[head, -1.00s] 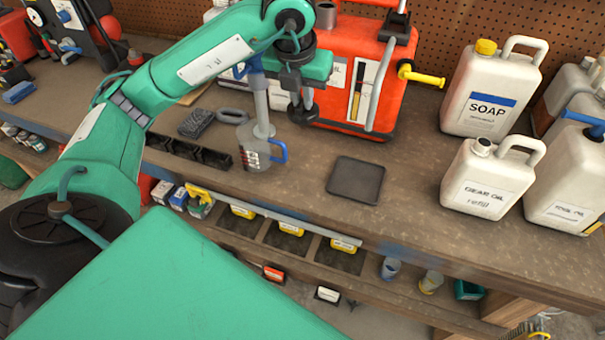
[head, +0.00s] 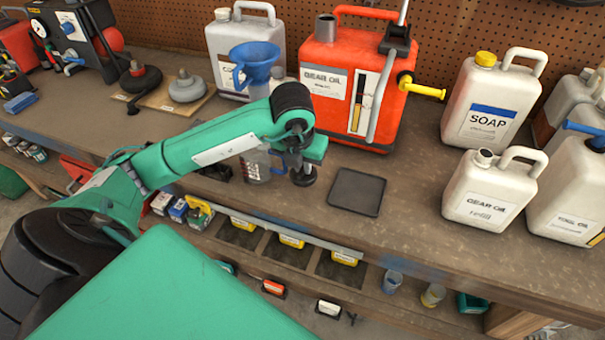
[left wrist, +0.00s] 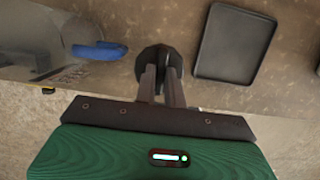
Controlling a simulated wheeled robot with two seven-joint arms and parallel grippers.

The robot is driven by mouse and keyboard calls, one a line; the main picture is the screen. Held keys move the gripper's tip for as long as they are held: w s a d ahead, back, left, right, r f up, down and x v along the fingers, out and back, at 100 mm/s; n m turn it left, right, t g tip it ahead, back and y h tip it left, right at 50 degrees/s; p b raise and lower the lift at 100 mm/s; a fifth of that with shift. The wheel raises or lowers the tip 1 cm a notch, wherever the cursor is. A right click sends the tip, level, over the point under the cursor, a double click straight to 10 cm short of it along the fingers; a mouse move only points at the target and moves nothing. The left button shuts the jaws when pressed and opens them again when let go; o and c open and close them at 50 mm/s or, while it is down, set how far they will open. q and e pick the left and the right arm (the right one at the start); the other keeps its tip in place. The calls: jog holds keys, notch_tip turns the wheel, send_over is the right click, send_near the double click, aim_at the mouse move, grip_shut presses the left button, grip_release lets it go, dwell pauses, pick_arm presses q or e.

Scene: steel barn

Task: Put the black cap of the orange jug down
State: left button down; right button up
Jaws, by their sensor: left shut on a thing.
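The orange jug (head: 345,75), labelled GEAR OIL, stands at the back middle of the bench, its grey neck (head: 326,28) open. My left gripper (head: 297,166) is in front of the jug, pointing down and shut on the black cap (head: 303,177). In the left wrist view the round black cap (left wrist: 157,60) sits between the fingertips (left wrist: 160,78). The cap is just left of a flat black tray (head: 357,192), which is empty and also shows in the left wrist view (left wrist: 235,45). I cannot tell whether the cap touches the bench. My right gripper is not in view.
A clear measuring jug (head: 257,166) with a blue handle (left wrist: 98,51) is close to the left of my gripper, partly hidden by my arm. A blue funnel (head: 254,62) is behind. White jugs, including SOAP (head: 492,108) and GEAR OIL (head: 490,190), stand at right.

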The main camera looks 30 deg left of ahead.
aim_at(301, 171)
pick_arm(q)
notch_tip(301, 171, down, 4)
jog(key=shift+r, duration=0.1)
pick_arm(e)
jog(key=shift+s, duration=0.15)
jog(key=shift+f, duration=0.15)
pick_arm(q)
jog(key=c, duration=1.7)
grip_release()
jog(key=shift+o, duration=1.1)
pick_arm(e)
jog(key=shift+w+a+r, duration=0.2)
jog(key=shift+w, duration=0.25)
